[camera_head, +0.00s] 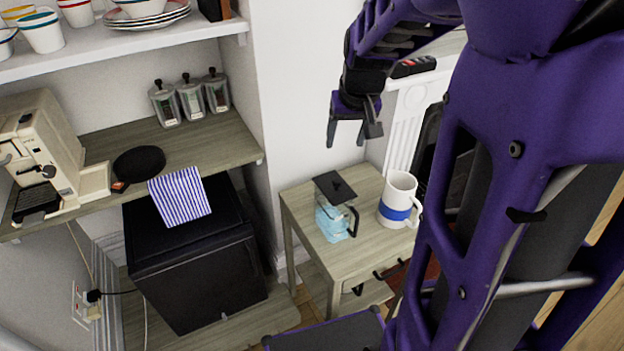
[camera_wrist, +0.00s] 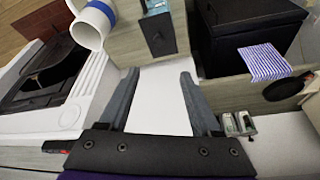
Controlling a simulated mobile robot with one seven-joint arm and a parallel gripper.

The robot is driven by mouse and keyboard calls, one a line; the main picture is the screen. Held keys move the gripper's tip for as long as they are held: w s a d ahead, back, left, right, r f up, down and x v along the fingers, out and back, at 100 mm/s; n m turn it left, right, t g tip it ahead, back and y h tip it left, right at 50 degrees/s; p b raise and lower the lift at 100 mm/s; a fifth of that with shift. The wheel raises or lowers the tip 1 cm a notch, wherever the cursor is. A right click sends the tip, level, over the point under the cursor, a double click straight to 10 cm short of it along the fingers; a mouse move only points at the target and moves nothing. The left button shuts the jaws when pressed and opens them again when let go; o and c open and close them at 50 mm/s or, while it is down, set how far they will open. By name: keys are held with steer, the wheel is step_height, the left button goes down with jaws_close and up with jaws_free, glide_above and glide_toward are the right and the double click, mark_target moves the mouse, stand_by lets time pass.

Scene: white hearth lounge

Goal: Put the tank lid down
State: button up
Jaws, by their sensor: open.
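The tank (camera_head: 332,222) is a clear container with pale blue contents and a dark handle, standing on the small wooden table. Its black lid (camera_head: 334,186), with a small knob, sits up at the tank's far side and looks raised; its exact angle is hard to tell. In the wrist view the lid (camera_wrist: 160,36) faces me, with part of the tank (camera_wrist: 155,6) behind it at the top edge. My gripper (camera_head: 352,134) is open and empty, above and apart from the lid. Its two fingers (camera_wrist: 160,76) also show in the wrist view, short of the lid.
A white mug with a blue band (camera_head: 397,196) stands right of the tank on the table (camera_head: 300,205). A black fridge (camera_head: 195,260) with a striped cloth (camera_head: 180,197) is to the left. A shelf (camera_head: 215,147) holds a coffee machine (camera_head: 45,150) and canisters (camera_head: 190,100).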

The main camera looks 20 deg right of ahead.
steer(key=b, duration=0.5)
glide_toward(337, 179)
steer(key=shift+n, duration=0.3)
steer(key=x, duration=0.5)
steer(key=shift+w, duration=0.2)
steer(key=b+x, duration=0.2)
steer(key=x, duration=0.1)
steer(key=b+x, duration=0.1)
steer(key=shift+s+f, duration=0.2)
steer(key=shift+f, duration=0.15)
steer(key=shift+w+f, duration=0.25)
steer(key=shift+r, duration=0.1)
steer(key=shift+c, duration=0.3)
jaws_close()
